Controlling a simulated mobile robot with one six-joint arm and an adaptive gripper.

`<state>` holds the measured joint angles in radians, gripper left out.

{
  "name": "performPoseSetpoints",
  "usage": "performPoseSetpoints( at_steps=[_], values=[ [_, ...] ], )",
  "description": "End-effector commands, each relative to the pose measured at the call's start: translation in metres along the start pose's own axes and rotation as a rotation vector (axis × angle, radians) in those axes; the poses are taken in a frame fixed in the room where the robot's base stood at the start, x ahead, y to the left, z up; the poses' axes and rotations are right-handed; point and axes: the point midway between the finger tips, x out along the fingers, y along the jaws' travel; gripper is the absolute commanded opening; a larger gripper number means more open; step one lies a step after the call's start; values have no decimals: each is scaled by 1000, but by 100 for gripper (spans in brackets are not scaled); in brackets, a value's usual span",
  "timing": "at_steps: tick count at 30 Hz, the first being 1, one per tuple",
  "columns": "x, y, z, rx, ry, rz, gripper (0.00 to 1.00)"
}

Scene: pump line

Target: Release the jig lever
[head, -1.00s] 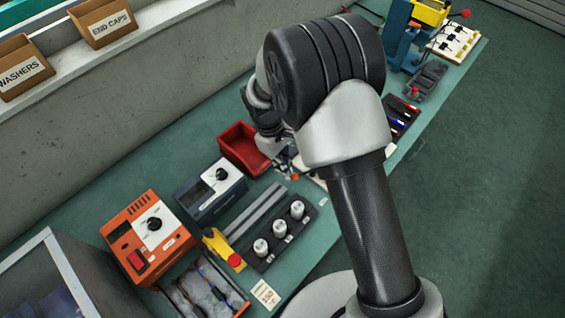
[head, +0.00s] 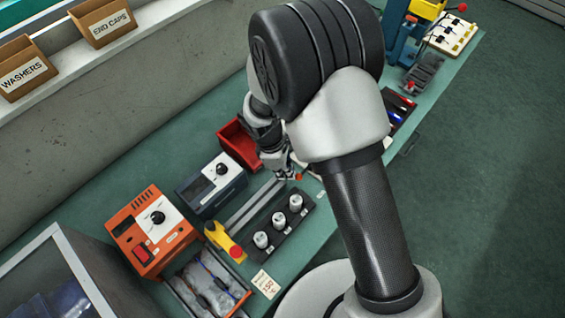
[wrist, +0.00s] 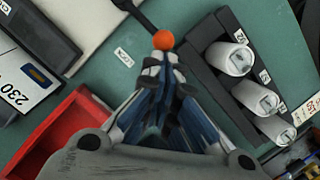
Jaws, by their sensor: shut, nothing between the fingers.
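The jig lever shows as an orange ball knob (wrist: 163,40) on a dark rod in the wrist view. The rod runs from the knob toward the upper left. The knob also shows in the head view (head: 299,177), just right of my gripper (head: 284,174). In the wrist view my gripper (wrist: 162,62) is shut and empty. Its fingertips are right at the near side of the knob; I cannot tell whether they touch it. A pale plate (wrist: 85,30) lies left of the rod. My arm hides most of the jig in the head view.
A red bin (head: 239,146) stands behind my gripper. A dark rack (head: 294,222) with white cylinders lies to the front, close to the gripper. A blue-grey meter (head: 211,185) and an orange unit (head: 150,231) stand to the left. The floor at right is clear.

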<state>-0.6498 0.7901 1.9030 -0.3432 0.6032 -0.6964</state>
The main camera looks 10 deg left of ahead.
Motion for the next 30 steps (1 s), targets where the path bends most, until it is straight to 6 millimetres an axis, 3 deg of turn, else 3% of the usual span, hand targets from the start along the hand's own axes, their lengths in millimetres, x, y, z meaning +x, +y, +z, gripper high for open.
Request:
performPoseSetpoints(
  at_steps=[18,30],
  values=[
    [11,-30,41,-545,0,127,0],
    [11,-30,45,-534,0,125,0]
  ],
)
